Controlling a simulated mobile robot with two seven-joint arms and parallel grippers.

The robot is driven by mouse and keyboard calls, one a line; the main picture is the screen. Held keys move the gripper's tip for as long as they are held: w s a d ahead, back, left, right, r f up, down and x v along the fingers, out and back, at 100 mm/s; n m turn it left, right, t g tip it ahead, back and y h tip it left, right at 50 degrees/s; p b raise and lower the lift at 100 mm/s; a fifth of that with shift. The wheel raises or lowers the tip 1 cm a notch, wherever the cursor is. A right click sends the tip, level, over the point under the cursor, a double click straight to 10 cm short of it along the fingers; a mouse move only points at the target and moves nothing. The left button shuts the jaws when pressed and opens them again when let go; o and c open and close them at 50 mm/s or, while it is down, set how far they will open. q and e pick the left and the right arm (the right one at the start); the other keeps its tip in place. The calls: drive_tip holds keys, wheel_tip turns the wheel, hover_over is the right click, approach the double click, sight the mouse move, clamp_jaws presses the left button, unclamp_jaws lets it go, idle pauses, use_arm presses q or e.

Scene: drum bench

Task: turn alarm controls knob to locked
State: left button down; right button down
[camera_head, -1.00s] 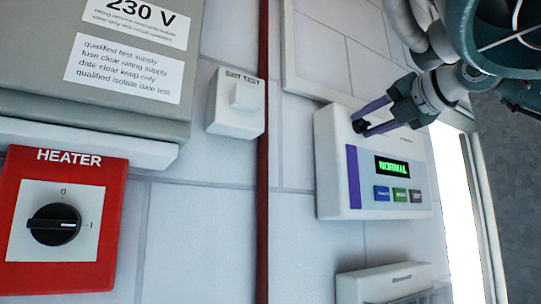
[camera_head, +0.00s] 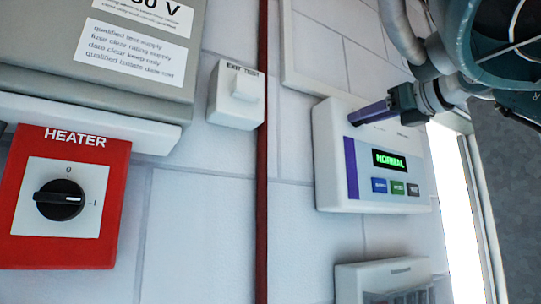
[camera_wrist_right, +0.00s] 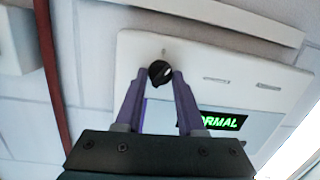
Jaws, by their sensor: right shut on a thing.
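The white alarm control panel (camera_head: 330,165) hangs on the wall, right of centre in the head view. Its green display (camera_head: 390,160) reads NORMAL. In the head view the right gripper (camera_head: 354,119) reaches the panel's upper part from the right and hides the knob. My left gripper is not in view.
A red HEATER switch box (camera_head: 118,200) with a black knob (camera_head: 60,199) is at the left. A white box (camera_head: 350,282) is below the panel.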

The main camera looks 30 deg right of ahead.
drive_tip(key=n+y+p, duration=0.1)
drive_tip(key=n, duration=0.5)
drive_tip(key=shift+d, duration=0.15)
drive_tip(key=shift+w+f+n, duration=0.1)
drive_tip(key=shift+n, duration=0.3)
drive_tip(key=c, duration=0.8)
unclamp_jaws()
drive_tip(key=s+b, duration=0.2)
drive_tip(key=s, duration=0.1)
drive_tip(key=s+b, duration=0.3)
drive_tip(key=s+f+b, duration=0.1)
drive_tip(key=s+b, duration=0.1)
drive_tip(key=s, duration=0.2)
drive_tip(key=shift+d+f, duration=0.1)
drive_tip(key=shift+d, duration=0.3)
